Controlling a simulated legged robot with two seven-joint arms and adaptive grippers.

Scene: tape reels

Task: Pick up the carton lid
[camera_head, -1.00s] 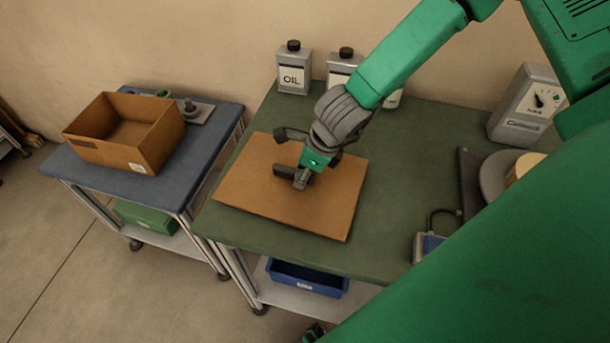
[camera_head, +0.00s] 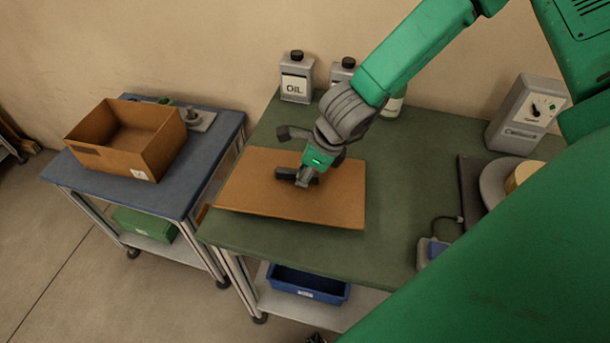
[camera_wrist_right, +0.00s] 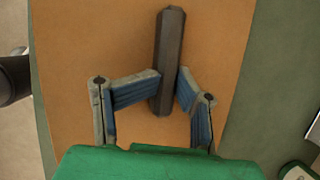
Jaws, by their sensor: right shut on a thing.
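The carton lid (camera_head: 270,198) is a flat brown panel with a dark bar handle (camera_head: 288,173) on top. In the head view it is over the green-topped table, tilted, with a shadow under its front edge. My right gripper (camera_head: 306,178) is shut on the handle. In the right wrist view the two fingers of my right gripper (camera_wrist_right: 170,92) press on both sides of the dark handle (camera_wrist_right: 168,50), and the lid (camera_wrist_right: 90,40) fills most of the picture. My left gripper is not in view.
An open brown carton (camera_head: 125,140) stands on the blue-topped cart (camera_head: 200,165) at left. Oil containers (camera_head: 296,78) stand at the back of the green table (camera_head: 390,190). A grey gauge box (camera_head: 525,115) and a reel (camera_head: 497,183) are at right. A blue bin (camera_head: 308,285) sits below.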

